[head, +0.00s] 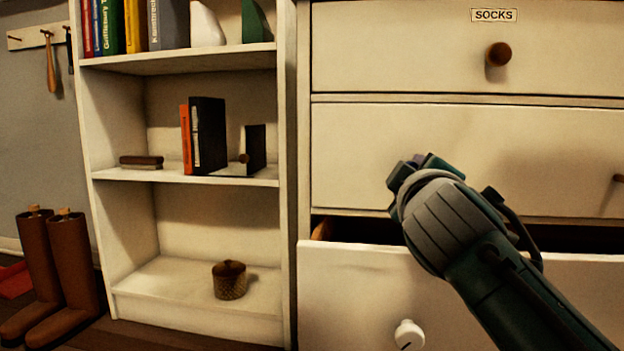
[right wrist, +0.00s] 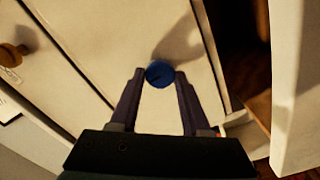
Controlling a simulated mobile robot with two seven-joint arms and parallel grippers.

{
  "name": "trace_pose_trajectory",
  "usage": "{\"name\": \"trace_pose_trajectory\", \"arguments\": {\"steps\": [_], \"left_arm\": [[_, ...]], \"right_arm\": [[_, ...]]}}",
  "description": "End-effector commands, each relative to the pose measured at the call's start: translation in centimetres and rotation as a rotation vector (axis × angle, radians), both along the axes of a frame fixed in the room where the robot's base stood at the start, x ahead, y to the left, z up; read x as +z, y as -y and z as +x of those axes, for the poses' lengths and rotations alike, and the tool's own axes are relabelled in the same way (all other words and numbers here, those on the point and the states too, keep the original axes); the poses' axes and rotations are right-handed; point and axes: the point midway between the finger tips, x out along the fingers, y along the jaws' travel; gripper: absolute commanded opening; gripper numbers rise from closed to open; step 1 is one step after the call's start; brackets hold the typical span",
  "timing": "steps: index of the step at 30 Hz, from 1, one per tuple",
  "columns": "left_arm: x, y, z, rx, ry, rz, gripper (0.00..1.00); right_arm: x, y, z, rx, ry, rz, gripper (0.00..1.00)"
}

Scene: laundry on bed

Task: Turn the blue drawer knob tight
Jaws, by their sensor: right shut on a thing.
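The blue drawer knob (right wrist: 160,74) sits on the pale front of the middle drawer (head: 500,150). A short dark line marks the knob's face in the right wrist view. My right gripper (right wrist: 160,76) is shut on the knob, with one dark finger on each side of it. In the head view my right gripper (head: 412,172) is in front of the middle drawer and hides the knob. My left gripper is in neither view.
The lower drawer (head: 350,290) stands partly open below my right arm, with a white knob (head: 409,335). The SOCKS drawer (head: 400,50) above is shut. A shelf unit (head: 190,62) with books and a small basket (head: 229,280) stands left; brown boots (head: 70,265) stand beyond it.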

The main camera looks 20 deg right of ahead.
Motion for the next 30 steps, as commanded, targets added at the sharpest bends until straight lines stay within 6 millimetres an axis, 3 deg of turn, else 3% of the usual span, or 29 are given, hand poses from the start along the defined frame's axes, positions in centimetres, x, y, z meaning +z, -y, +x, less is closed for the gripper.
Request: {"name": "trace_pose_trajectory", "arguments": {"steps": [22,23,30], "left_arm": [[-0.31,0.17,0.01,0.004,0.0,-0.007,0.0],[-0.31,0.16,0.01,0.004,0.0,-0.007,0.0],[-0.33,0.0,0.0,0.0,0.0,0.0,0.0]], "right_arm": [[0.06,-0.01,0.01,0.001,0.044,0.071,0.0],[0.06,-0.01,0.01,0.001,0.044,0.07,0.5],[0.04,-0.01,0.0,0.0,0.043,0.07,0.76]]}}
